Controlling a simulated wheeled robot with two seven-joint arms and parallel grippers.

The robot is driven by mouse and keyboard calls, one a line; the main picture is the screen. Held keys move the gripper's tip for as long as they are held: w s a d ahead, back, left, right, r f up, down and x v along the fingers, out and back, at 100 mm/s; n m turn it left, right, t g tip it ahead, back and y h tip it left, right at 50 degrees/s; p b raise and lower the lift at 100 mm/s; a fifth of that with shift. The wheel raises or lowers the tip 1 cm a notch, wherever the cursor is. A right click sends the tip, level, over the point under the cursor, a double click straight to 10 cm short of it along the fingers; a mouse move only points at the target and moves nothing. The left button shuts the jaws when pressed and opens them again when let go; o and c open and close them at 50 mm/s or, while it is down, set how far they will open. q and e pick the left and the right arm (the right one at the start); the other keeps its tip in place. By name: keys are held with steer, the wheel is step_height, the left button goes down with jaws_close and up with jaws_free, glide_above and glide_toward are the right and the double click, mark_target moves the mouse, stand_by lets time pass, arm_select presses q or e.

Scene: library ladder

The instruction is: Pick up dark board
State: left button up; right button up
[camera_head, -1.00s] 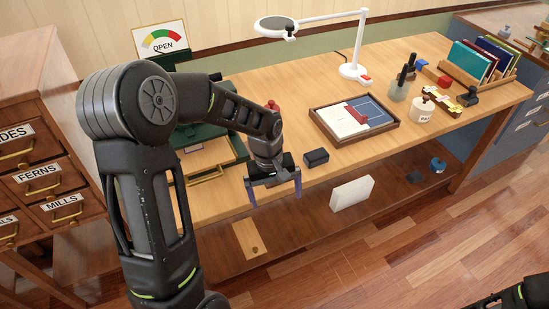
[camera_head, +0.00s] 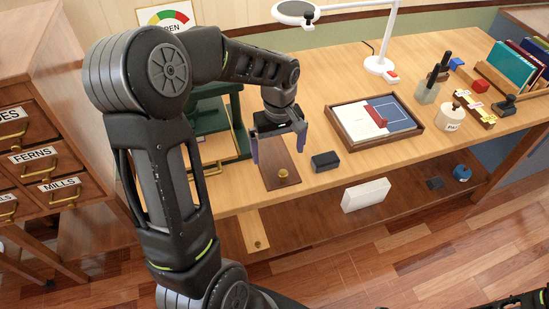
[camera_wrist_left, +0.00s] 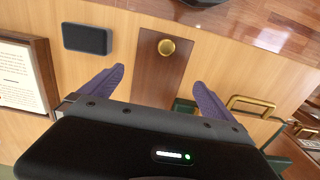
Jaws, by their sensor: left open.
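The dark board (camera_head: 278,168) is a flat brown rectangle with a round brass knob near its front end. It lies on the wooden desk near the front edge. In the left wrist view the dark board (camera_wrist_left: 160,68) lies between the fingers, its knob at the far end. My left gripper (camera_head: 279,145) is open and empty over the board's rear part, with one purple finger toward each side. The left wrist view shows the fingertips (camera_wrist_left: 159,77) apart, on either side of the board. Contact or exact height cannot be told. My right gripper is out of view.
A small black box (camera_head: 325,161) sits right of the board, and a framed tray (camera_head: 410,135) beyond it. A green stand with a drawer (camera_head: 218,150) is close on the left. A light board (camera_head: 256,228) and a white box (camera_head: 366,195) are lower down.

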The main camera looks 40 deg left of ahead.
mark_target(277, 167)
arm_select(q)
steer(key=shift+f, duration=0.3)
steer(key=shift+f, duration=0.15)
steer(key=f, duration=0.3)
steer(key=f+p, duration=0.1)
steer(key=f, duration=0.1)
steer(key=shift+w+a, duration=0.15)
steer(key=shift+a, duration=0.1)
steer(key=c, duration=1.3)
steer(key=shift+o, duration=0.2)
steer(key=shift+r, duration=0.15)
step_height(277, 167, up, 10)
steer(key=shift+b, duration=0.4)
